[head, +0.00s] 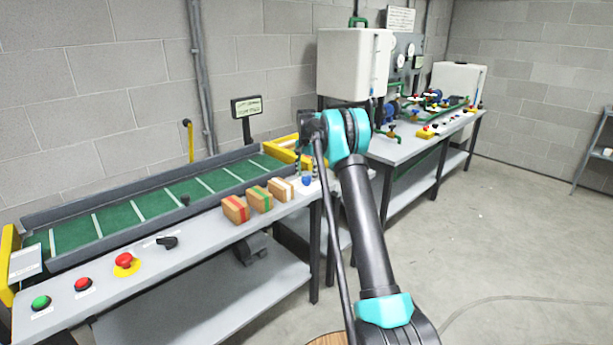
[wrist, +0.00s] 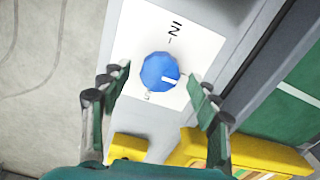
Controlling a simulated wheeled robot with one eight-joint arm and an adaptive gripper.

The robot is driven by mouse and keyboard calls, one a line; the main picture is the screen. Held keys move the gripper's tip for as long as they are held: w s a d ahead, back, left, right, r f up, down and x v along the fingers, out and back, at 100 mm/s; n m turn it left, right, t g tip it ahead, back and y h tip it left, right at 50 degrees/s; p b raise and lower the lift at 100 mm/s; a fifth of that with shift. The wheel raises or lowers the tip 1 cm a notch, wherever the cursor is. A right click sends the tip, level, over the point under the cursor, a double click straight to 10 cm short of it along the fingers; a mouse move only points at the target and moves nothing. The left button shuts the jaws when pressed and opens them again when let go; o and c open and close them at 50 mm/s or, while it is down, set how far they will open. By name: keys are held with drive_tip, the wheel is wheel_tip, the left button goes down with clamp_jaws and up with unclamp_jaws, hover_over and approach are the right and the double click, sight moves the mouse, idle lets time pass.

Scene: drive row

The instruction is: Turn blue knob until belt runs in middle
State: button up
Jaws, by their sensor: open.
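The blue knob (wrist: 160,71) sits on a white label plate (wrist: 140,40) on the grey bench edge. A white pointer mark on the knob faces right in the wrist view. In the head view the knob (head: 307,181) is small, beside my gripper. My gripper (wrist: 160,85) is open, with one finger on each side of the knob and gaps between fingers and knob. In the head view my gripper (head: 306,163) is partly hidden by my arm. The green belt (head: 135,208) with white stripes lies in its grey frame on the left.
Several boxes with coloured bands (head: 260,199) stand on the bench left of the knob. A red emergency button (head: 124,260), a black switch (head: 167,242) and a green button (head: 40,302) sit on the front ledge. Yellow end guards (head: 285,150) flank the belt. Floor at right is clear.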

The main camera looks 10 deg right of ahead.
drive_tip(key=shift+f, duration=0.25)
drive_tip(key=c, duration=1.2)
drive_tip(key=shift+o, duration=0.2)
drive_tip(key=shift+n, duration=0.3)
drive_tip(key=n, duration=0.9)
drive_tip(key=shift+n, duration=0.4)
